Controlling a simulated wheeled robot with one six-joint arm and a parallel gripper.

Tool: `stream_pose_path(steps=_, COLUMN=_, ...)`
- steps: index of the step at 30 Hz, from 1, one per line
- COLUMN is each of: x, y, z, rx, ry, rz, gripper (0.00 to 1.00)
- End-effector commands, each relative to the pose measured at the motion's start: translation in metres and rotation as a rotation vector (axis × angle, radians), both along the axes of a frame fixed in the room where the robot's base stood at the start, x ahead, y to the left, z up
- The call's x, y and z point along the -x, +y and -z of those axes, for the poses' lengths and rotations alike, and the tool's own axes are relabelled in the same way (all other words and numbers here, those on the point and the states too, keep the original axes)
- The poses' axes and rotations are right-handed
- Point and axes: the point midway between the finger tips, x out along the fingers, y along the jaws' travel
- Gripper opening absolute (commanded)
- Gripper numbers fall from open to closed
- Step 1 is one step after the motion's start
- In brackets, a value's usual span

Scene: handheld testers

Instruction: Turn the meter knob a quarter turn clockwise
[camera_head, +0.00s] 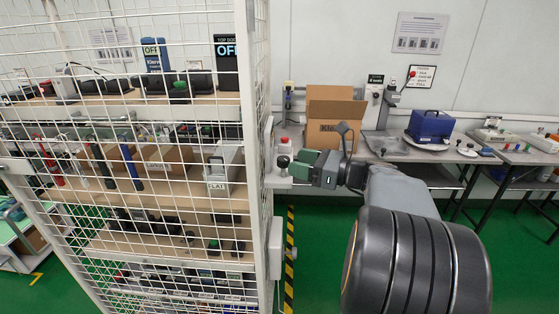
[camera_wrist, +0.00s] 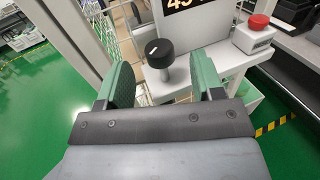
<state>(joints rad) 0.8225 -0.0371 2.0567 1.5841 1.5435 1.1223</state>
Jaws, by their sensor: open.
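A round black knob (camera_wrist: 160,52) with a short white mark on its top stands on a pale metal stem in the wrist view. The stem rises from a light grey panel (camera_wrist: 190,72). My gripper (camera_wrist: 164,72) is open, with one green finger to the left of the knob and the other to the right. I see clear gaps between the knob and both fingers. In the head view my gripper (camera_head: 304,165) is beside the right edge of the white mesh cage.
A red push button (camera_wrist: 260,21) on a grey box sits right of the knob, with a black sign (camera_wrist: 183,4) behind. The mesh cage (camera_head: 257,110) stands left of my arm. A bench with a cardboard box (camera_head: 333,107) and a blue case (camera_head: 431,124) lies behind.

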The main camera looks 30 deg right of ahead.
Motion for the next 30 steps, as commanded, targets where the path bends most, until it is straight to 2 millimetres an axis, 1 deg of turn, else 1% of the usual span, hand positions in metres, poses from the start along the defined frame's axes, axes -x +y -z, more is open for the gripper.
stream_pose_path(steps=1, x=-0.007, y=0.007, z=0.0, rx=0.001, ry=-0.001, rz=-0.005, gripper=0.61)
stream_pose_path(steps=3, x=-0.015, y=0.014, z=0.0, rx=0.001, ry=0.0, rz=-0.004, gripper=0.61)
stream_pose_path(steps=9, x=-0.032, y=0.028, z=0.0, rx=0.001, ry=0.0, rz=-0.003, gripper=0.61)
stream_pose_path(steps=15, x=-0.038, y=0.034, z=0.0, rx=0.0, ry=0.0, rz=-0.001, gripper=0.61)
stream_pose_path(steps=23, x=-0.039, y=0.034, z=0.0, rx=0.001, ry=-0.001, rz=-0.001, gripper=0.61)
stream_pose_path(steps=25, x=-0.039, y=0.034, z=0.0, rx=0.001, ry=-0.001, rz=-0.001, gripper=0.57)
stream_pose_path(steps=30, x=-0.039, y=0.034, z=0.0, rx=0.001, ry=-0.001, rz=-0.001, gripper=0.41)
